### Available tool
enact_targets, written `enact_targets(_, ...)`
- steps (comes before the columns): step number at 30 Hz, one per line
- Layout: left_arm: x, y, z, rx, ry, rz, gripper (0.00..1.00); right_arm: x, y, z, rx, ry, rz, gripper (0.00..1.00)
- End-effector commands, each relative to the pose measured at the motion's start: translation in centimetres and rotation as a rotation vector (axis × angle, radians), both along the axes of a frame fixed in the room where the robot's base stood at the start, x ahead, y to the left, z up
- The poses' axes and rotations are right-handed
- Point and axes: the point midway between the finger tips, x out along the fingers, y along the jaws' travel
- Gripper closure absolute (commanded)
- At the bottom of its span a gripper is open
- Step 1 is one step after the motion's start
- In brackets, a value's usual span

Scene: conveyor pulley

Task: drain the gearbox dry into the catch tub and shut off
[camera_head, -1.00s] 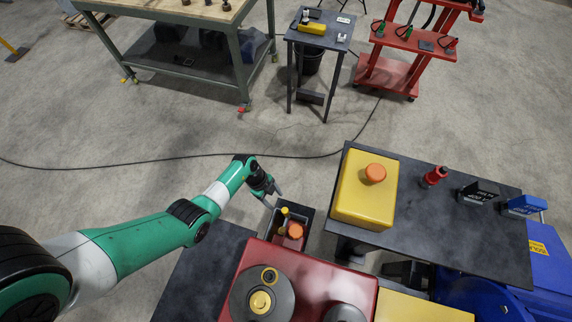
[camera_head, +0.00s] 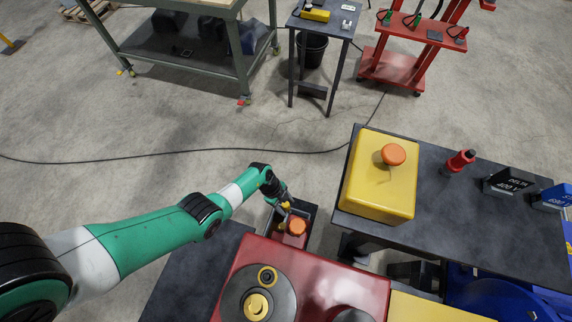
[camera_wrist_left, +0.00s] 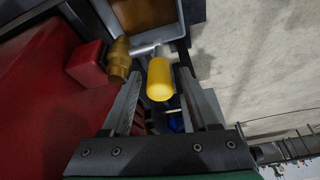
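The red gearbox (camera_head: 322,276) is at the bottom centre of the head view. In the left wrist view, a brass valve (camera_wrist_left: 119,60) sits on the red housing (camera_wrist_left: 50,95), with a metal stem leading to a yellow handle (camera_wrist_left: 160,80). The tub (camera_wrist_left: 184,14) is just beyond, its inside tan-brown. My left gripper (camera_head: 286,203) is at the handle, its fingers (camera_wrist_left: 165,85) apart on either side of it; firm contact is not visible. My right gripper is out of view.
A dark table (camera_head: 440,225) at right holds a yellow box with an orange knob (camera_head: 382,185), a red bottle-like item (camera_head: 459,163) and dark and blue blocks. A black cable (camera_head: 180,155) crosses the floor. Open floor lies beyond the tub.

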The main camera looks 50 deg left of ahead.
Motion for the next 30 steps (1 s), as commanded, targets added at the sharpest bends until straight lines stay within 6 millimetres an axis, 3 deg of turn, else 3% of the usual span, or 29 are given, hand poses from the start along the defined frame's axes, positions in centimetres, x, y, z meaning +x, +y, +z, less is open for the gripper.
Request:
enact_targets(1, 0.00, 0.00, 0.01, 0.000, 0.000, 0.000, 0.51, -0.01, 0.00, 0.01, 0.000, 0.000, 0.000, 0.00)
enact_targets(9, -0.01, 0.00, 0.00, 0.000, 0.000, 0.000, 0.99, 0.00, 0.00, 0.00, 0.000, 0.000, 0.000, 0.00)
enact_targets(30, -0.02, 0.01, -0.02, 0.000, 0.000, 0.000, 1.00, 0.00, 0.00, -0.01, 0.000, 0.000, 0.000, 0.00)
